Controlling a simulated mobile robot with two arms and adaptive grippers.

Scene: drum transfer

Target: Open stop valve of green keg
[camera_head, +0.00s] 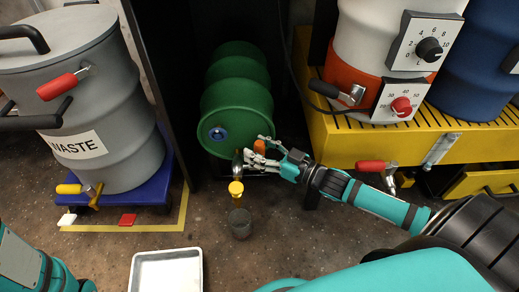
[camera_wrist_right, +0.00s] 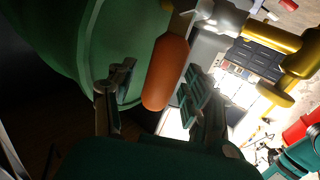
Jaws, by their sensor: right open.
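The green keg (camera_head: 237,100) lies on its side at the back middle in the head view, its round end with a blue cap facing me. Its stop valve has an orange handle (camera_head: 260,147), which also shows large in the right wrist view (camera_wrist_right: 166,72). A yellow spout part (camera_head: 236,188) hangs below the keg's front. My right gripper (camera_head: 268,148) is at the keg's lower front edge; in the wrist view its open fingers (camera_wrist_right: 155,95) stand on either side of the orange handle. I cannot tell if they touch it. My left gripper is out of view; only part of that arm shows.
A dark cup (camera_head: 240,223) stands on the floor below the spout. A white tray (camera_head: 166,250) lies nearer. A grey waste drum (camera_head: 110,150) stands at left on a blue base. A yellow spill platform (camera_head: 345,150) with drums and dials is at right.

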